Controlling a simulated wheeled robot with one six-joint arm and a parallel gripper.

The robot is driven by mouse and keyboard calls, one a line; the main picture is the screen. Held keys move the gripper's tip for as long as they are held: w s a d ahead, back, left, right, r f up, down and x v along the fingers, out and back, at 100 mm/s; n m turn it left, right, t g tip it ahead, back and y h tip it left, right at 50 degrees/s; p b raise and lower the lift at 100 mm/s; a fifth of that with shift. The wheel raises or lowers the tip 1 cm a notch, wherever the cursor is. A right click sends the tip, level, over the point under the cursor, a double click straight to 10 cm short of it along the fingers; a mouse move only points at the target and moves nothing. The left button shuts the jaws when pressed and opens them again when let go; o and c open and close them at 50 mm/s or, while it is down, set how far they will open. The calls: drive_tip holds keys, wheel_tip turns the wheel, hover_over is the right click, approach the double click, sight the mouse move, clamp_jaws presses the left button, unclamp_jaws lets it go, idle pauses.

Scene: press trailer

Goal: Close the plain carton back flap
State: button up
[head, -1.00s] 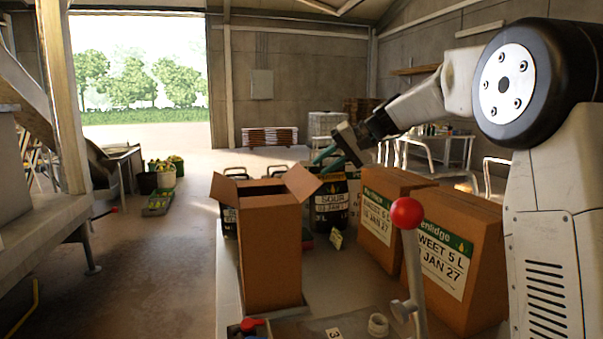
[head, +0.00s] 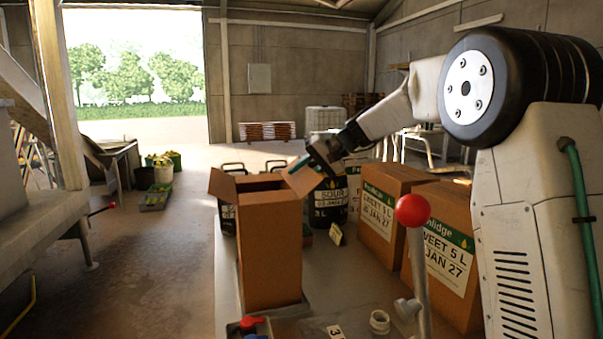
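The plain carton (head: 270,245) stands upright on the bench, tall and brown with no label on the side I see. Its left flap (head: 222,184) sticks out to the left. Its right flap (head: 303,180) sticks up and out to the right. The top opening is seen at a low slant, and I cannot clearly make out the back flap. My gripper (head: 299,164) has teal fingers and is at the carton's upper right, by the tip of the right flap. I cannot tell whether it touches the flap. Its finger gap is not clear.
Labelled cartons (head: 383,215) stand to the right of the plain carton. Black containers (head: 330,205) stand behind it. A red-knobbed lever (head: 412,210) rises in front. A small yellow tag (head: 337,235) stands on the bench. Open floor lies to the left.

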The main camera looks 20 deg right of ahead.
clamp_jaws()
